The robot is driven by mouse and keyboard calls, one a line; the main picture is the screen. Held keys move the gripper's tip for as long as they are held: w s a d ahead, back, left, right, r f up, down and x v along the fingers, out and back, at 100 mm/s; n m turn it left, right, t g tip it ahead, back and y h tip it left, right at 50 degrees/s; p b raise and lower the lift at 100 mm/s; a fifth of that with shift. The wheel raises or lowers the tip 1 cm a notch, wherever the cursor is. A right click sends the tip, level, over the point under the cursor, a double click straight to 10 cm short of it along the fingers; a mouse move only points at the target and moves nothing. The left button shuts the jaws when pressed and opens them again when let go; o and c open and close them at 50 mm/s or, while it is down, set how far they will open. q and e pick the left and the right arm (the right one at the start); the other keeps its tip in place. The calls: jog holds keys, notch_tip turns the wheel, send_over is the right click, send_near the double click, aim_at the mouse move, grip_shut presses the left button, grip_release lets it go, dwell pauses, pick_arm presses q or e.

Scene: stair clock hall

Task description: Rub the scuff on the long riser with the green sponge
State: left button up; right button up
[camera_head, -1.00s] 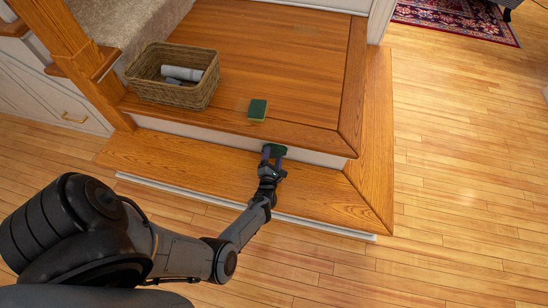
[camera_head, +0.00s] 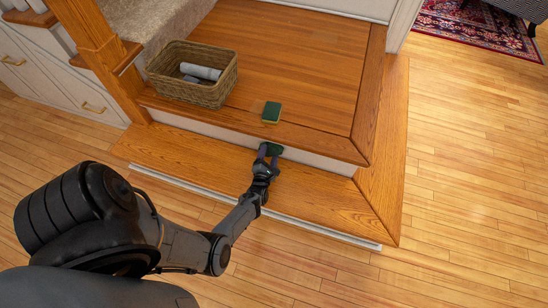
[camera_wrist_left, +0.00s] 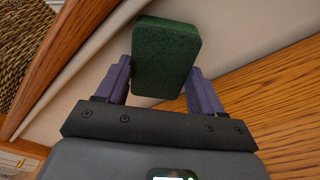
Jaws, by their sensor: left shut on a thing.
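My left gripper (camera_head: 269,152) is shut on a dark green sponge (camera_wrist_left: 167,58), held between its two purple-grey fingers. The sponge is up at the long white riser (camera_head: 318,160), below the edge of the wooden landing. In the left wrist view, pale riser (camera_wrist_left: 235,35) shows behind and beside the sponge. I cannot tell whether the sponge touches it. No scuff shows; it may be hidden by the sponge or too faint. A second sponge, green and yellow (camera_head: 271,112), lies on the landing above. My right gripper is not in view.
A wicker basket (camera_head: 205,92) with grey-white rolls (camera_head: 201,72) stands on the landing at the left, beside a wooden newel post (camera_head: 97,40). A wooden step (camera_head: 325,197) lies below the riser. The floor at the right (camera_head: 465,170) is clear.

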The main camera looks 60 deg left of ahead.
pick_arm(q)
jog(key=shift+s+a+r, duration=0.1)
jog(key=shift+s+a, duration=0.05)
jog(key=shift+a, duration=0.15)
jog(key=shift+d, duration=0.1)
jog(key=shift+s+d+r+p, duration=0.1)
jog(key=shift+s+d+p, duration=0.05)
jog(key=shift+s+p, duration=0.25)
jog(key=v, duration=0.2)
jog(key=p+v, duration=0.1)
jog(key=shift+s+d+f, duration=0.2)
jog(key=shift+s+d, duration=0.05)
jog(key=shift+s, duration=0.05)
jog(key=shift+s+d+p, duration=0.3)
jog(key=shift+s+d, duration=0.05)
jog(key=shift+s, duration=0.15)
jog(key=shift+f, duration=0.1)
